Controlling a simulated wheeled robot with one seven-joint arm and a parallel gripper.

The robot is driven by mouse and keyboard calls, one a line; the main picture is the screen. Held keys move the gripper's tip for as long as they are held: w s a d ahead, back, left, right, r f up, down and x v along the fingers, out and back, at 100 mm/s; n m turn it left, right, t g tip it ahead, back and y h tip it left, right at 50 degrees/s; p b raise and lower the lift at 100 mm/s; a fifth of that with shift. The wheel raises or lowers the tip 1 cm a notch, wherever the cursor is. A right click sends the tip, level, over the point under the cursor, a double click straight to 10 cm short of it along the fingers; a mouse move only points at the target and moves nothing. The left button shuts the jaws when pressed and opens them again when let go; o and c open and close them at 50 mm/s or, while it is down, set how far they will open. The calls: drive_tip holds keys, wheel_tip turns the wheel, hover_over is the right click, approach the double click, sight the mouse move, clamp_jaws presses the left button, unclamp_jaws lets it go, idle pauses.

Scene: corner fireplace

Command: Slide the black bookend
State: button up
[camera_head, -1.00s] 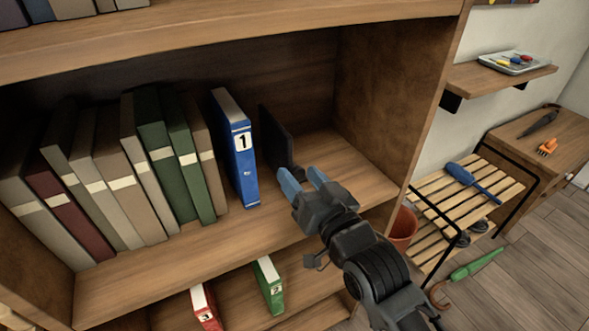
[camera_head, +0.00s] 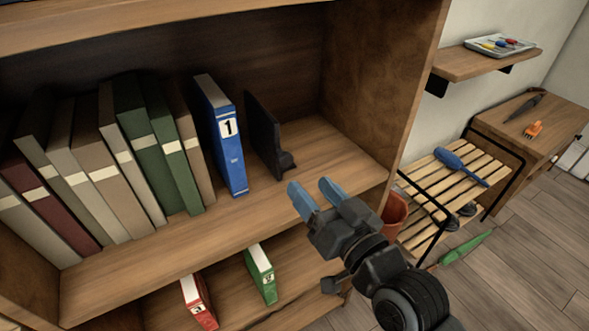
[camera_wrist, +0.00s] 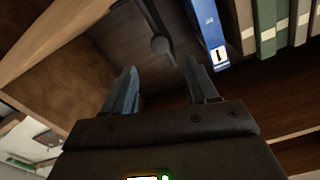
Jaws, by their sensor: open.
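The black bookend (camera_head: 265,135) stands upright on the middle shelf, just right of the blue binder marked 1 (camera_head: 222,140), with a small gap between them. Its foot reaches to the right along the shelf. My gripper (camera_head: 316,194) is open and empty, in front of the shelf edge, to the right of and nearer than the bookend. In the wrist view my two blue fingers (camera_wrist: 158,88) are spread apart. The dark bookend (camera_wrist: 158,30) shows beyond them near the top, beside the blue binder (camera_wrist: 208,35). Nothing is between the fingers.
A row of leaning books (camera_head: 100,165) fills the shelf's left side. The shelf right of the bookend (camera_head: 325,155) is clear up to the side wall. Red (camera_head: 198,302) and green (camera_head: 261,274) binders stand below. A slatted bench (camera_head: 450,185) is at right.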

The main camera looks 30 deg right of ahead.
sight(288, 161)
drive_tip(key=shift+w+p, duration=0.65)
drive_tip(key=shift+w, duration=3.15)
drive_tip(key=shift+c, duration=0.5)
clamp_jaws()
